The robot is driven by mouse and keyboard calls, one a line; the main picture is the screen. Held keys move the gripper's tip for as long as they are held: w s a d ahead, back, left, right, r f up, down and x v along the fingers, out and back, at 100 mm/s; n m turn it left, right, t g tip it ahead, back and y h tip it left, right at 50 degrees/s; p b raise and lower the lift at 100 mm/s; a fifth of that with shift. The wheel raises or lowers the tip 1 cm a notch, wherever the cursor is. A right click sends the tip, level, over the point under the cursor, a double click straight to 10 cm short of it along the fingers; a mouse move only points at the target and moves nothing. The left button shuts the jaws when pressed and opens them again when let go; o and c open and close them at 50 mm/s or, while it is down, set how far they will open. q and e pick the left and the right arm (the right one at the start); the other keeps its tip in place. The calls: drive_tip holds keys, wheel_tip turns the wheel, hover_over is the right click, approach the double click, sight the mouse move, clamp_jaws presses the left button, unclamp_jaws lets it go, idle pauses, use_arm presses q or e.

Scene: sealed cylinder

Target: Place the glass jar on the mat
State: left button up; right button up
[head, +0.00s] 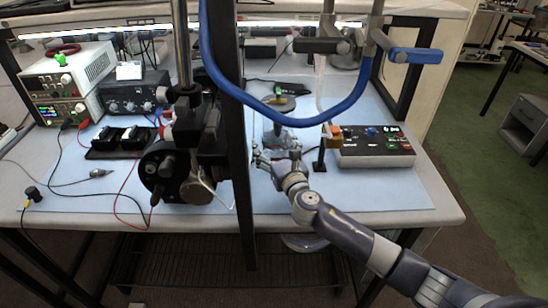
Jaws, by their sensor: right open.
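A clear, glassy upright shape with a grey round top (284,105) stands just behind my right gripper; it looks like the glass jar, though its walls are hard to make out. The light blue mat (385,190) covers most of the table top. My right gripper (268,158) is over the mat in front of this shape, fingers apart, with its arm coming from the lower right. The gripper partly hides the lower part of the shape, and I cannot tell whether they touch. My left gripper is not in view.
A black control box (372,158) with an orange block (333,140) at its left stands right of the gripper. A dark post (237,150) and black machine (180,175) block the left side. The mat's front right is clear.

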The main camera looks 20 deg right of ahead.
drive_tip(key=shift+s, duration=0.1)
drive_tip(key=c, duration=1.4)
drive_tip(key=shift+o, duration=0.2)
drive_tip(key=shift+r, duration=0.1)
